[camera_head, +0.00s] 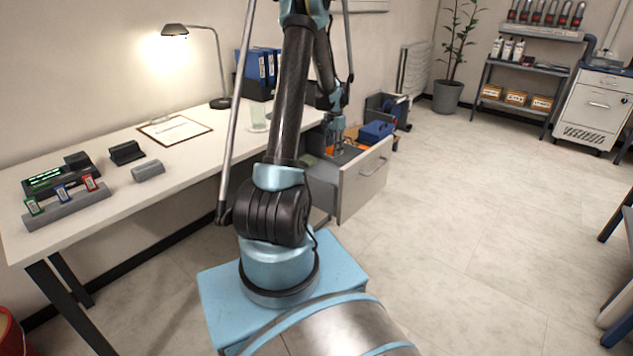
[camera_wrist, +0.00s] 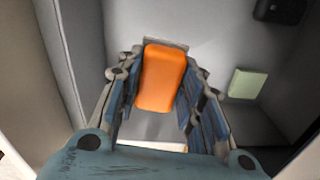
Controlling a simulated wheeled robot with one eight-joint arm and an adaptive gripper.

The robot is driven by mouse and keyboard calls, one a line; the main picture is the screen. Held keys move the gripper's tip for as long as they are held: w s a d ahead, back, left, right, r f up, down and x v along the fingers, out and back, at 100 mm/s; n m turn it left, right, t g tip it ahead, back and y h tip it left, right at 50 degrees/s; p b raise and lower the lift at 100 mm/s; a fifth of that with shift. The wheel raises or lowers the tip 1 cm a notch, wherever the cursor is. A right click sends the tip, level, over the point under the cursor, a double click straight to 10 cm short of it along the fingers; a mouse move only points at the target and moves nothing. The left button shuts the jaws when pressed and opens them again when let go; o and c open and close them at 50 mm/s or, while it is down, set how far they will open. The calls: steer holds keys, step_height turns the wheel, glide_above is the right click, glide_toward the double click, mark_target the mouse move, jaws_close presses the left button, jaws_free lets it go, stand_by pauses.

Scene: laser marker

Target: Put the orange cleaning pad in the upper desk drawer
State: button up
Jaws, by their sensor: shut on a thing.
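The upper desk drawer (camera_head: 366,181) is pulled open at the right end of the desk. My gripper (camera_head: 336,150) reaches down into or just over it from above. In the wrist view my gripper (camera_wrist: 160,95) has its fingers on both sides of the orange cleaning pad (camera_wrist: 163,78) and is shut on it. The grey drawer interior (camera_wrist: 205,25) surrounds the pad in that view. I cannot tell whether the pad touches the drawer floor. In the head view a bit of orange (camera_head: 351,152) shows beside the fingers; the rest is hidden.
A pale green block (camera_wrist: 246,83) and a black object (camera_wrist: 280,10) lie in the drawer, to the right of the pad. The desk (camera_head: 190,150) holds a lamp (camera_head: 220,65), a clipboard (camera_head: 174,129) and blue binders (camera_head: 256,68). The floor right of the drawer is clear.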

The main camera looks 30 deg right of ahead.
mark_target(333, 179)
steer(key=shift+n, duration=0.9)
steer(key=shift+w+d+f, duration=0.1)
steer(key=shift+d+f, duration=0.05)
steer(key=shift+f, duration=4.05)
steer(key=shift+d+f, duration=0.1)
steer(key=shift+f, duration=4.1)
steer(key=o, duration=1.1)
steer(key=shift+f, duration=0.1)
